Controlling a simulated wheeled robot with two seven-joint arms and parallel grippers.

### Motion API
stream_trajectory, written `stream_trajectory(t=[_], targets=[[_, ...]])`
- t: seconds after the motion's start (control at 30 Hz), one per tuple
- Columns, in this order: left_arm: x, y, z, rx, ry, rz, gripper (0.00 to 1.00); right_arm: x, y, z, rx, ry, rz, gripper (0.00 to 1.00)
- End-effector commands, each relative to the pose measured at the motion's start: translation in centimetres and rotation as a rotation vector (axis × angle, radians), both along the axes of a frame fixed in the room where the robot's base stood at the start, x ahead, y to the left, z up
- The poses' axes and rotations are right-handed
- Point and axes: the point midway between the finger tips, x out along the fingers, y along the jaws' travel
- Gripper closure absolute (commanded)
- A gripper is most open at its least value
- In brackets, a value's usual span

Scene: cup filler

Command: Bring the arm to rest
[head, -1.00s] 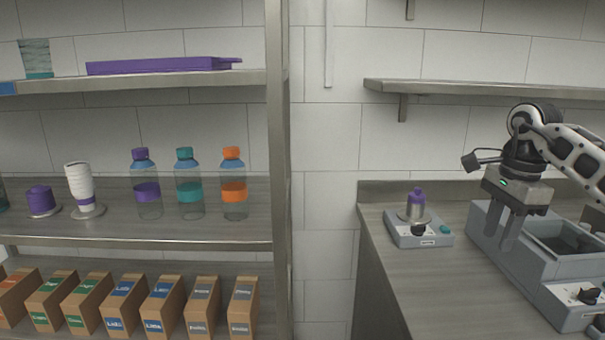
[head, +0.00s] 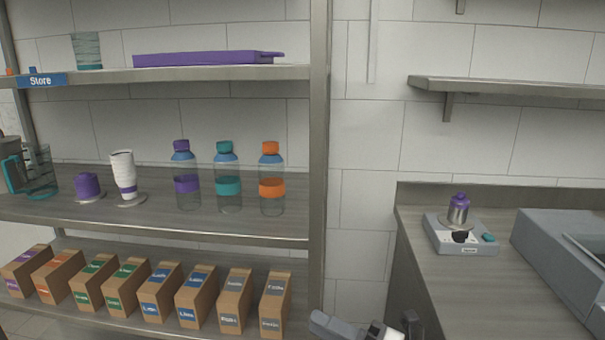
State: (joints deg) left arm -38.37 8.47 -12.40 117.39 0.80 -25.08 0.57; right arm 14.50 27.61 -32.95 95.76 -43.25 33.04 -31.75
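My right gripper (head: 335,325) shows only in part at the bottom edge of the head view, in front of the shelf post and left of the counter. A grey finger-like part, a white part and a dark part of it show; the rest is cut off by the frame. I see nothing held in it, but I cannot tell whether its fingers are apart. My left gripper is not in view.
A grey device with a metal and purple container (head: 458,208) stands on the counter (head: 450,285), left of a larger grey machine (head: 565,250).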

Motion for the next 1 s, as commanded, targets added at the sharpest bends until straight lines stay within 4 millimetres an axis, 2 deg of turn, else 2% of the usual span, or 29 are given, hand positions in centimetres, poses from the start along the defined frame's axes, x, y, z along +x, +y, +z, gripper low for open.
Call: stream_trajectory(t=[0.03, 0.07, 0.17, 0.27, 0.3, 0.4, 0.5, 0.6, 0.7, 1.0], targets=[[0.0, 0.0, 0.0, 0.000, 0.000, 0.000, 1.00, -0.6, -0.5, -1.2, 0.154, 0.193, -0.093, 0.67], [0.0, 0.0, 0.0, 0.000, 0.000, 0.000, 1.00, -0.8, -1.2, -2.0, 0.239, 0.306, -0.151, 0.67], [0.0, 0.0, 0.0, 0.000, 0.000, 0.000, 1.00, -2.1, -4.0, -6.0, 0.518, 0.699, -0.349, 0.67], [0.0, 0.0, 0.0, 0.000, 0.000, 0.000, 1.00, -5.2, -6.9, -11.4, 0.777, 1.086, -0.551, 0.67], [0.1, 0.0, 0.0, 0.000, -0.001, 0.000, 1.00, -6.8, -7.9, -13.4, 0.866, 1.219, -0.622, 0.67], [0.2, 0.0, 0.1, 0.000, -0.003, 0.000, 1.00, -10.8, -9.5, -17.3, 1.034, 1.478, -0.770, 0.67], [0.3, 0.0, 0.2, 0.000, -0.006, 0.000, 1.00, -14.1, -10.3, -19.7, 1.142, 1.647, -0.872, 0.67], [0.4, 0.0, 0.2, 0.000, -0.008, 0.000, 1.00, -16.0, -10.6, -20.8, 1.200, 1.737, -0.929, 0.67], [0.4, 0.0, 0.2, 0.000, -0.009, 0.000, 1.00, -16.7, -10.7, -21.2, 1.221, 1.769, -0.949, 0.67], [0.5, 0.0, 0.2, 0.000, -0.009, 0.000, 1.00, -16.7, -10.7, -21.3, 1.217, 1.769, -0.949, 0.67]])
